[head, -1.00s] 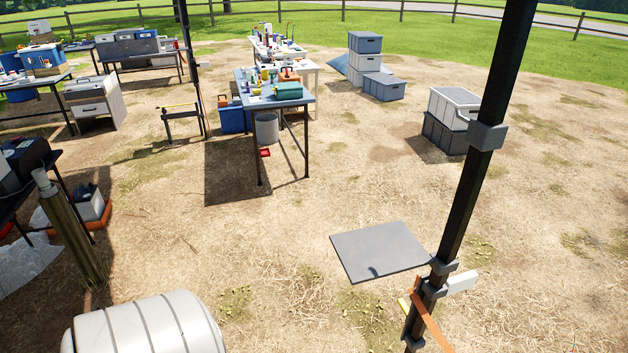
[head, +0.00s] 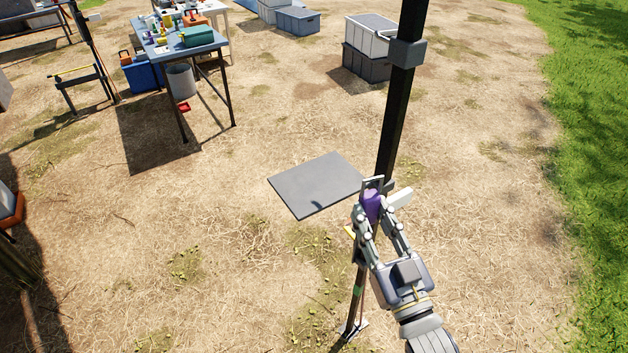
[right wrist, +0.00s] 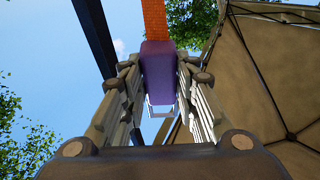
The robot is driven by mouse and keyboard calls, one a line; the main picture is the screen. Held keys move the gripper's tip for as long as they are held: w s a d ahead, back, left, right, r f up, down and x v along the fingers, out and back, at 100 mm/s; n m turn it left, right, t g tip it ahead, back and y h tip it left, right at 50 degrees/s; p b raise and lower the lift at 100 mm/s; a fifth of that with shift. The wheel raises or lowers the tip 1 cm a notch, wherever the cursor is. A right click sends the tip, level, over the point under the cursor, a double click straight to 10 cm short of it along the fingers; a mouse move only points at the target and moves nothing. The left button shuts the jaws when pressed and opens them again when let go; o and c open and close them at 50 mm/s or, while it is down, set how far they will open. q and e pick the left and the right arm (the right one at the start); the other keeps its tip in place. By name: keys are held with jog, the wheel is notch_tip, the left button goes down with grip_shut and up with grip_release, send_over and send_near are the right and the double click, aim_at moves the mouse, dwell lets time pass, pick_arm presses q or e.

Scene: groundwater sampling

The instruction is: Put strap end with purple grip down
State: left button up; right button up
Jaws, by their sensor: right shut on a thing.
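The purple grip (head: 371,205) of the strap end is between the fingers of my right gripper (head: 371,212), close beside the black post (head: 394,110). In the right wrist view the purple grip (right wrist: 158,72) sits between both fingers of the gripper (right wrist: 157,85). An orange strap (right wrist: 154,20) runs from one end of the grip and a metal loop (right wrist: 158,110) shows at the other. My right gripper is shut on the grip, held up above the ground. My left gripper is not in view.
A flat grey panel (head: 315,184) lies left of the post. Stacked boxes (head: 375,50) stand behind it. Open dry ground lies around the post.

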jog(key=w+a+r+n+g+y, duration=0.2)
jog(key=w+a+r+y, duration=0.15)
jog(key=w+a, duration=0.3)
notch_tip(320, 180, up, 2)
send_over(330, 193)
jog(key=shift+n+y, duration=0.4)
jog(key=shift+y, duration=0.05)
notch_tip(330, 193, down, 6)
jog(key=shift+r, duration=0.15)
jog(key=shift+f, duration=1.9)
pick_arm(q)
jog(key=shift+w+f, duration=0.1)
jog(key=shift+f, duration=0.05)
pick_arm(e)
jog(key=shift+f+b, duration=0.15)
jog(key=shift+b, duration=0.15)
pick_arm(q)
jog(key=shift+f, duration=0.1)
pick_arm(e)
jog(key=o, duration=0.8)
jog(key=shift+o, duration=0.2)
